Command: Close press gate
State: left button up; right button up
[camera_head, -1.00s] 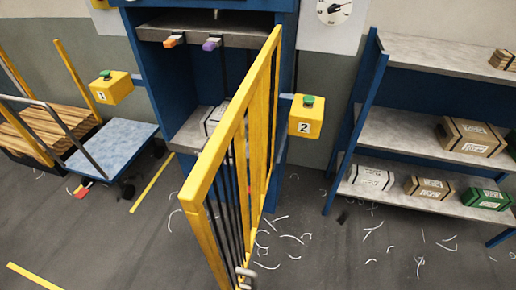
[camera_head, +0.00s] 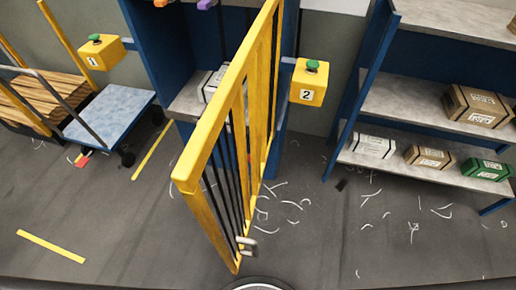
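The yellow press gate (camera_head: 213,140) with dark vertical bars stands swung open, jutting out from the blue press (camera_head: 165,65) toward me. A small grey handle (camera_head: 247,245) sits low on its near end. The press opening is uncovered on its left side, and a pale box (camera_head: 212,82) on the press bed shows partly behind the gate. Neither of my grippers is in the view.
Yellow button boxes, 1 (camera_head: 101,52) and 2 (camera_head: 309,82), flank the press. A blue cart (camera_head: 112,115) and stacked planks (camera_head: 45,98) stand left. A shelf (camera_head: 425,118) with boxes stands right. Pale scraps litter the floor; the front floor is otherwise clear.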

aim_at(258, 56)
jog(key=u, duration=1)
jog(key=k, duration=1.1)
jog(key=z, duration=0.8)
